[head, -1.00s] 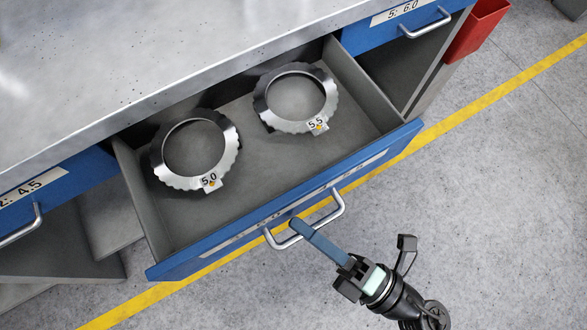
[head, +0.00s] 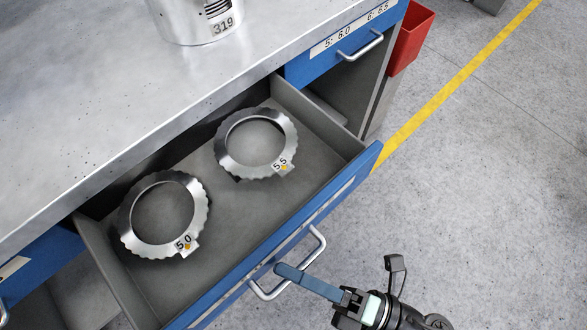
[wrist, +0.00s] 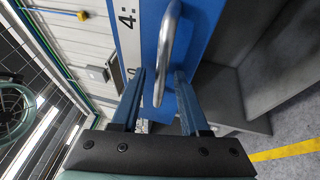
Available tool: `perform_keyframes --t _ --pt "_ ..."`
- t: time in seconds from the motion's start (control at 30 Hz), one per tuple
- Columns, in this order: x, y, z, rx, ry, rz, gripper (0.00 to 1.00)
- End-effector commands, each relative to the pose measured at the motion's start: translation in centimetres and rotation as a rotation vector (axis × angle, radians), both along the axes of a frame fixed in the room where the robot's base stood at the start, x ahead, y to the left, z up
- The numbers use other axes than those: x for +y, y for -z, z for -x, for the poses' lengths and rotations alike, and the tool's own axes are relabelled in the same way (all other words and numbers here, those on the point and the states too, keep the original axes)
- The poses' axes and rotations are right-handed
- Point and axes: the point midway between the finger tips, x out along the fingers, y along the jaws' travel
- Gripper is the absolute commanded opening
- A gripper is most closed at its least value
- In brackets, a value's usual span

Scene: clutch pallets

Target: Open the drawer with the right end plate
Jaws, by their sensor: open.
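The drawer (head: 325,212) stands open and holds two scalloped metal rings lying flat. The ring tagged 5.0 (head: 130,238) lies at the left, and the ring tagged 5.5 (head: 228,160) lies farther right. The drawer's silver bar handle (head: 318,243) is on its blue front. My gripper (head: 280,268) is at this handle, with blue fingers. In the wrist view my gripper (wrist: 160,74) is open, with the handle (wrist: 164,50) between and just beyond its fingertips. I cannot tell whether a finger touches the bar.
A metal worktop (head: 90,95) lies above the drawers, with a metal cylinder marked 319 (head: 195,20) on it. A shut drawer labelled 5: 6.0, 6: 6.5 (head: 330,60) is to the right. A red bin (head: 408,40) hangs beyond it. Grey floor at the right is clear.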

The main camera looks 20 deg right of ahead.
Motion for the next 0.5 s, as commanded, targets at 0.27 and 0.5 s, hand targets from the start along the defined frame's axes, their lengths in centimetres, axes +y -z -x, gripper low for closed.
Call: perform_keyframes --t 0.27,0.5 --pt "-2.1 0.8 2.4 0.005 0.001 0.0 0.45" --pt "-5.6 1.7 6.4 0.004 0.001 0.0 0.45"
